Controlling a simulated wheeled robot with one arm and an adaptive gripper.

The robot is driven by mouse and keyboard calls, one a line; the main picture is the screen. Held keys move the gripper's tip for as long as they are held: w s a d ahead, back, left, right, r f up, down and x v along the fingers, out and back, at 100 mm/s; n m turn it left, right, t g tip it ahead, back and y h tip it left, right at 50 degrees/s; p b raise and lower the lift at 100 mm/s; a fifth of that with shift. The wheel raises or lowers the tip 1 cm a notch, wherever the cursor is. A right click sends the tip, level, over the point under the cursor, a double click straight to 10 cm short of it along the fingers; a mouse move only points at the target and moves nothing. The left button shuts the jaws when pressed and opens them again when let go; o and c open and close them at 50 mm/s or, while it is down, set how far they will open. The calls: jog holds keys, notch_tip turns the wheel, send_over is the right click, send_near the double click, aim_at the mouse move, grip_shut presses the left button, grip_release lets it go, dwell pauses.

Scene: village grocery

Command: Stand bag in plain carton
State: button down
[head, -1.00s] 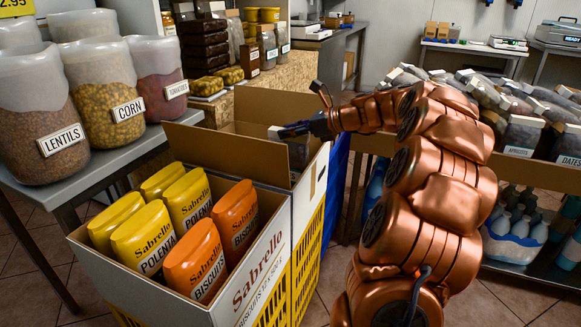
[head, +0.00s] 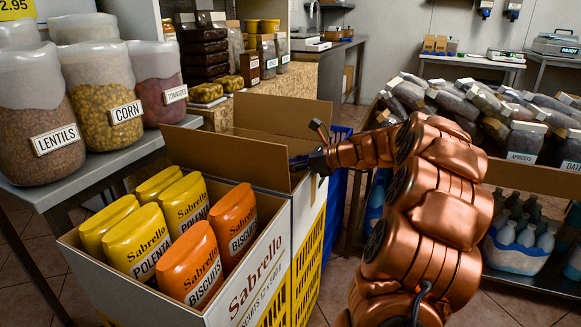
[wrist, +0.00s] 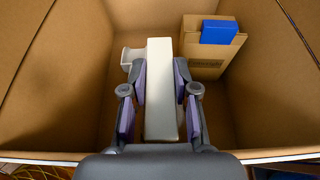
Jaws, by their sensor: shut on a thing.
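The plain carton (head: 262,157) stands open behind the printed Sabrello carton in the head view; its brown inner walls (wrist: 75,70) fill the wrist view. My gripper (wrist: 160,78) points down into it, shut on the bag (wrist: 160,112), whose pale top strip runs between the two fingers. The bag's lower part is hidden, so I cannot tell whether it touches the floor. In the head view the carton's near flap and wall hide the bag and the fingertips. A brown packet with a blue top (wrist: 212,48) stands in the carton's far right corner.
A small pale piece (wrist: 132,58) shows left of the bag; I cannot tell what it belongs to. The Sabrello carton (head: 255,275) in front holds several yellow and orange bags. A bin of bags (head: 520,155) is at right. Carton floor left of my gripper looks clear.

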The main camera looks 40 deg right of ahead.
jog(key=c, duration=0.9)
grip_release()
jog(key=shift+s+d+r, duration=0.15)
jog(key=shift+r, duration=0.05)
jog(key=p+v, duration=0.3)
jog(key=v, duration=0.8)
jog(key=shift+s+d+r+p, duration=0.15)
jog(key=shift+s+p, duration=0.1)
jog(key=shift+p, duration=0.15)
